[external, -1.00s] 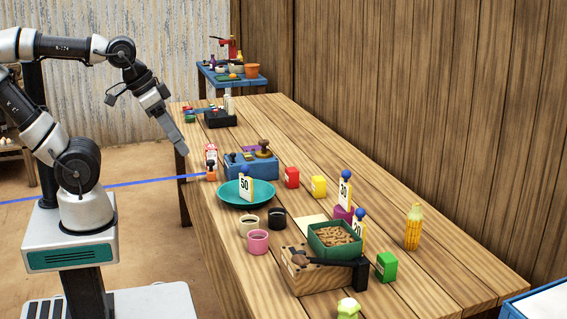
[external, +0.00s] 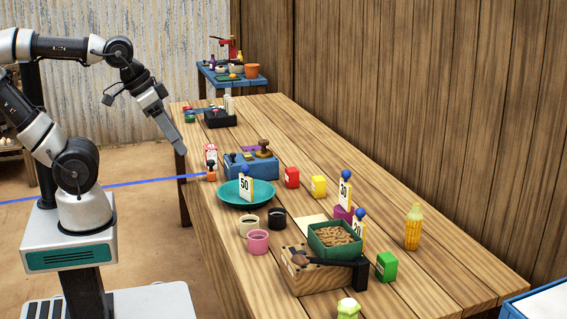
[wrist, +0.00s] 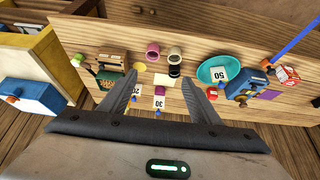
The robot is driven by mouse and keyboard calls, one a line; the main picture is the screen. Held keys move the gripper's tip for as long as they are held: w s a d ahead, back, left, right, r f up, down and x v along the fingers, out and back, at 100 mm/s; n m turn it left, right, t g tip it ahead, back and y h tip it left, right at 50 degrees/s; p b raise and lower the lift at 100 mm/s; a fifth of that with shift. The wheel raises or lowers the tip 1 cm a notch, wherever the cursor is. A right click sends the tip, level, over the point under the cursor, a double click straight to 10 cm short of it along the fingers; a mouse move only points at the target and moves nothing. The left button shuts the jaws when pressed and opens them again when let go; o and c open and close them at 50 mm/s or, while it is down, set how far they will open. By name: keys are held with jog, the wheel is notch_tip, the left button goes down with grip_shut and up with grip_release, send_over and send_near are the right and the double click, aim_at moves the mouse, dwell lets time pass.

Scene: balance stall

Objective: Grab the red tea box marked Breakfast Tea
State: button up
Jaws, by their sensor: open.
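A small red box (external: 291,178) stands upright on the wooden table, between the blue tray and a yellow box (external: 319,186); its lettering is too small to read. A small red shape that appears to be the same box shows in the wrist view (wrist: 212,94), just right of my right finger. My gripper (external: 180,149) is open and empty, up in the air by the table's left edge, well apart from the red box. In the wrist view my gripper's fingers (wrist: 160,73) are spread, with the table beyond them.
A red-and-white packet (external: 211,154) stands left of the blue tray (external: 250,168). A teal plate (external: 232,199), several cups, price signs and a green box (external: 386,266) are nearer the camera. A blue cord (external: 110,187) runs to the table.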

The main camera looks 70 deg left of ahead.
jog(key=shift+o, duration=0.3)
jog(key=w+a+r+n+g+y, duration=0.1)
jog(key=w+a+r+n, duration=0.15)
jog(key=w+a, duration=0.35)
jog(key=w+a+r+n+y, duration=0.1)
jog(key=w+a+r+n, duration=0.1)
jog(key=w+a+n, duration=0.35)
jog(key=n+g+y, duration=0.2)
jog(key=n+g, duration=0.3)
jog(key=n, duration=0.5)
send_over(210, 146)
jog(key=d, duration=0.5)
notch_tip(210, 146, down, 17)
jog(key=x, duration=0.4)
jog(key=b+x, duration=0.1)
jog(key=x, duration=0.6)
jog(key=shift+w+a+f, duration=0.25)
jog(key=shift+a+f, duration=0.05)
jog(key=shift+a, duration=0.15)
jog(key=shift+b+x, duration=0.3)
jog(key=shift+x, duration=2.85)
jog(key=shift+d+y, duration=0.1)
jog(key=shift+y, duration=0.2)
